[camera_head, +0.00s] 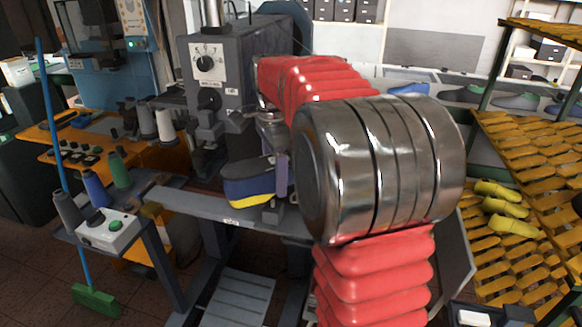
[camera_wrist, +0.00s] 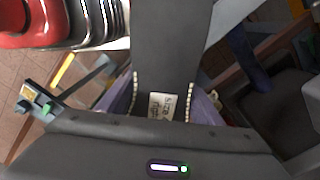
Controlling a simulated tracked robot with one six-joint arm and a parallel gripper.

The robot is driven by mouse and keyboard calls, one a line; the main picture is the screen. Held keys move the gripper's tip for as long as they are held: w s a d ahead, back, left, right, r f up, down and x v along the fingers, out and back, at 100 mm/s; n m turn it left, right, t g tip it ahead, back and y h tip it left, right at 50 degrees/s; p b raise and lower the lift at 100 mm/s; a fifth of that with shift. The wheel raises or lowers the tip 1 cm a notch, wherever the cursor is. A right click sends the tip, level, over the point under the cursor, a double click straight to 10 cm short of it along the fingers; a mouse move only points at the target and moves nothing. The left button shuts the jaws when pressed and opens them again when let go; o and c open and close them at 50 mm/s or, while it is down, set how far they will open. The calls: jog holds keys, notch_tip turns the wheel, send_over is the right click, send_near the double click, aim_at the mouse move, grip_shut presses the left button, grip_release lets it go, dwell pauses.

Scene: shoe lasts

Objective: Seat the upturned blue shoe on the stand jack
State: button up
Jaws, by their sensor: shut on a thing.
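The blue shoe (camera_head: 248,190) is upturned, with its dark sole on top and a yellow band low on its side. It is in the middle of the head view, just above the grey bench. In the wrist view its long dark sole (camera_wrist: 172,45) runs up between the jaws, with a white size label near the gripper. My gripper (camera_head: 280,178) is shut on one end of the shoe, its purple fingers (camera_wrist: 164,98) on both sides. The stand jack is not clear: a grey block (camera_head: 268,213) shows below the shoe, and contact cannot be told.
A grey machine with a dial (camera_head: 208,65) stands close behind the shoe. A control box (camera_head: 107,230) and thread cones (camera_head: 118,170) are at the left. A yellow slatted rack (camera_head: 520,150) stands at the right. My red-sleeved arm hides much of the middle.

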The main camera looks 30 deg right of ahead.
aim_at(241, 197)
jog(key=w+a+f+n, duration=0.3)
jog(key=a+f+n, duration=0.3)
jog(key=a+n, duration=0.2)
jog(key=w+a+f+n, duration=0.3)
jog(key=a+f+n, duration=0.4)
jog(key=n, duration=0.5)
jog(key=shift+w+a, duration=0.25)
jog(key=shift+a, duration=0.75)
jog(key=shift+s, duration=0.1)
